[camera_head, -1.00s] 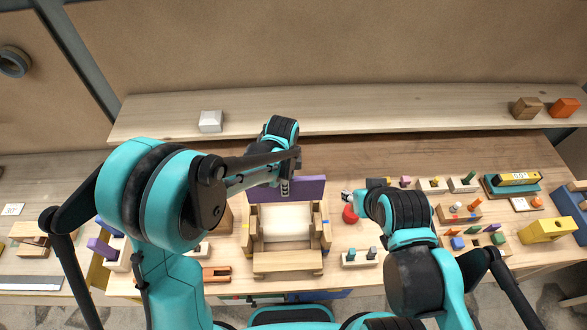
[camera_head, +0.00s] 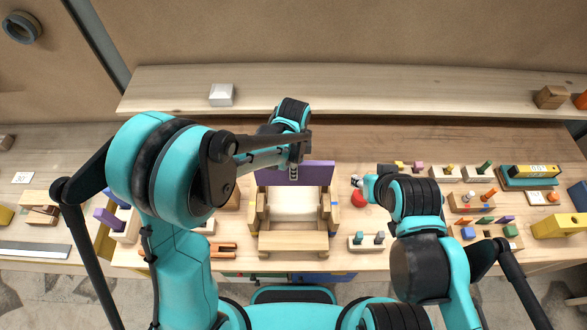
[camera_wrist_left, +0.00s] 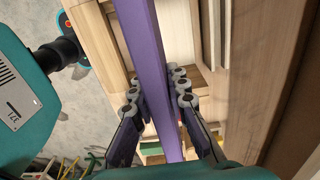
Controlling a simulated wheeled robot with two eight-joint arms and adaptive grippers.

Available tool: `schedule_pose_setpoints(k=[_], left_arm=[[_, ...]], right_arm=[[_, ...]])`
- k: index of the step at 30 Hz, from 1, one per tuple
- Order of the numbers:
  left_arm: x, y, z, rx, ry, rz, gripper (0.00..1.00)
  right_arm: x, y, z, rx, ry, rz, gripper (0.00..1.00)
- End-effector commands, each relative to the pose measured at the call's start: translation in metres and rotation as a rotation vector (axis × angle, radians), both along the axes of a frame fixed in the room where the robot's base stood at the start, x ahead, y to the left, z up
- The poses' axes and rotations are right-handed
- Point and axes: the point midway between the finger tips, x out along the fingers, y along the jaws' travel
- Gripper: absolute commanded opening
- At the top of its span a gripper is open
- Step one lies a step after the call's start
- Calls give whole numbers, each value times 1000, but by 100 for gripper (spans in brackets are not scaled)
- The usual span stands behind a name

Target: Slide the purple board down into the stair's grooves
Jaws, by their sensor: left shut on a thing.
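The purple board (camera_head: 316,173) is held level at the back end of the wooden stair (camera_head: 293,241). My left gripper (camera_head: 293,174) is shut on the board near its middle. In the left wrist view the board (camera_wrist_left: 148,45) runs between the two fingers (camera_wrist_left: 160,100), with the wooden side pieces beyond it. Whether the board's lower edge is inside the grooves is hidden. My right gripper (camera_head: 357,183) is beside a red round thing (camera_head: 358,198), right of the stair; its fingers are too small to judge.
A shelf with a white block (camera_head: 221,95) runs along the back. Right of the stair are a small peg block (camera_head: 367,242), several peg trays and a yellow block (camera_head: 560,226). An orange-brown slotted piece (camera_head: 222,249) lies to the left.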

Motion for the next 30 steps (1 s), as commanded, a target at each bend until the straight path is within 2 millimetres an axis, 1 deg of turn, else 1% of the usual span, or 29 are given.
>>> schedule_pose_setpoints(k=[1, 3, 9, 30], left_arm=[[0, 0, -10, 0, 0, 0, 0], [0, 0, -17, 0, 0, 0, 0], [0, 0, -29, 0, 0, 0, 0], [0, 0, -29, 0, 0, 0, 0]], right_arm=[[0, 0, -9, 0, 0, 0, 40], [0, 0, -16, 0, 0, 0, 40], [0, 0, -26, 0, 0, 0, 40], [0, 0, -28, 0, 0, 0, 40]])
